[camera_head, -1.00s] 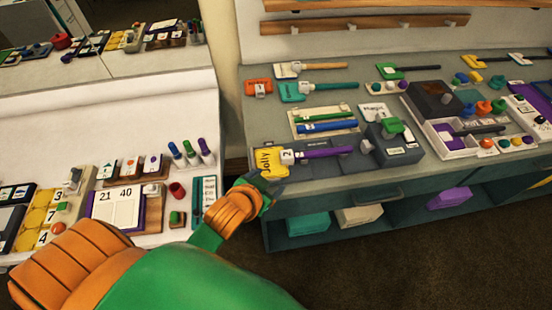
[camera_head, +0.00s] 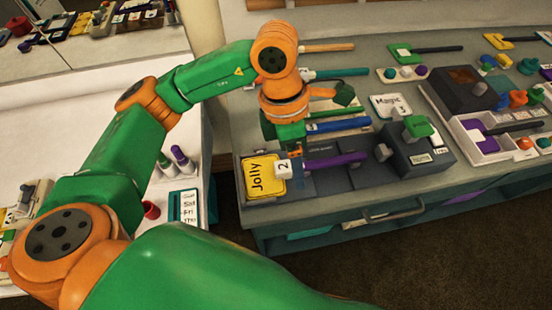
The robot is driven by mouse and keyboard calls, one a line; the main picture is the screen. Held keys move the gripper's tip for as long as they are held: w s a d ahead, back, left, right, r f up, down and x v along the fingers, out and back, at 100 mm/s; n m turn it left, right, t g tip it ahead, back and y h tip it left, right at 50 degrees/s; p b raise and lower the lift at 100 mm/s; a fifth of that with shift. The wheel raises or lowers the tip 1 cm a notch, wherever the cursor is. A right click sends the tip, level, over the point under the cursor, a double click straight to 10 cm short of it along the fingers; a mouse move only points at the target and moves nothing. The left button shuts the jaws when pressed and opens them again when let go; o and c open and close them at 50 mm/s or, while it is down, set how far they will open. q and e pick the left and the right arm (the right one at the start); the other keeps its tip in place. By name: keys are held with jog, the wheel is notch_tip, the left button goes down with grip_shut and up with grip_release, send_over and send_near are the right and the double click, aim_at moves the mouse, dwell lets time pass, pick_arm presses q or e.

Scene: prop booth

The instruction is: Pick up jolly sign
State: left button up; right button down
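The jolly sign (camera_head: 262,177) is a yellow square plate lettered "Jolly", with a white block marked "2" and a purple handle (camera_head: 335,160) running right. It lies on a dark grey base near the front edge of the right counter. My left gripper (camera_head: 296,151) points down just above the white block, at the inner end of the handle. The wrist hides most of its fingers, so I cannot tell whether they are open or touching the sign. My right gripper is not in view.
A dark box with a green knob (camera_head: 418,126) stands right of the handle. A "Magic" card (camera_head: 390,105) and a blue marker (camera_head: 338,125) lie behind. More coloured paddles lie further back. A white table (camera_head: 95,132) stands left, across a gap.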

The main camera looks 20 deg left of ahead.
aim_at(277, 167)
pick_arm(q)
jog(key=a+f+y, duration=0.1)
jog(key=a+f+p, duration=0.1)
jog(key=a, duration=0.1)
jog(key=w+a+f+t+y+p, duration=0.1)
jog(key=shift+a+n+y, duration=0.15)
jog(key=shift+n+y, duration=0.15)
jog(key=f, duration=0.3)
jog(key=shift+w+f+p, duration=0.15)
jog(key=shift+w+p, duration=0.05)
jog(key=shift+p, duration=0.15)
grip_shut()
